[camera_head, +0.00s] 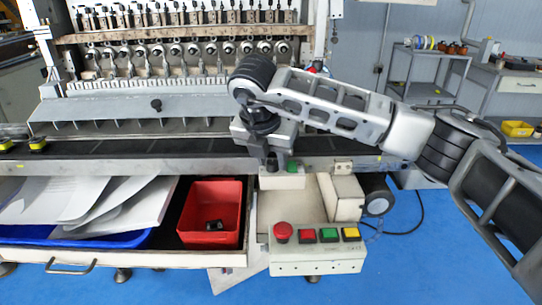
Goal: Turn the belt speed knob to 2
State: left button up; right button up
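My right arm reaches in from the right. Its gripper (271,160) points down at a small pale control box (283,181) at the front edge of the machine. The dark fingertips are at or just above the top of this box; I cannot tell whether they touch it or how far apart they are. A small dark and green part (293,167) shows on the box just right of the fingertips. The belt speed knob and its scale cannot be made out clearly; the gripper may cover them. My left gripper is not in view.
A button panel (317,262) with a red emergency button (283,232) and red, green and yellow buttons stands in front. A red bin (211,213) and paper sheets (90,200) lie in an open drawer at left. The coil winder (180,50) fills the back.

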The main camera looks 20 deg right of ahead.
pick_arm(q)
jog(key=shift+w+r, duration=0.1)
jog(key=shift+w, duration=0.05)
pick_arm(e)
jog(key=shift+f, duration=0.1)
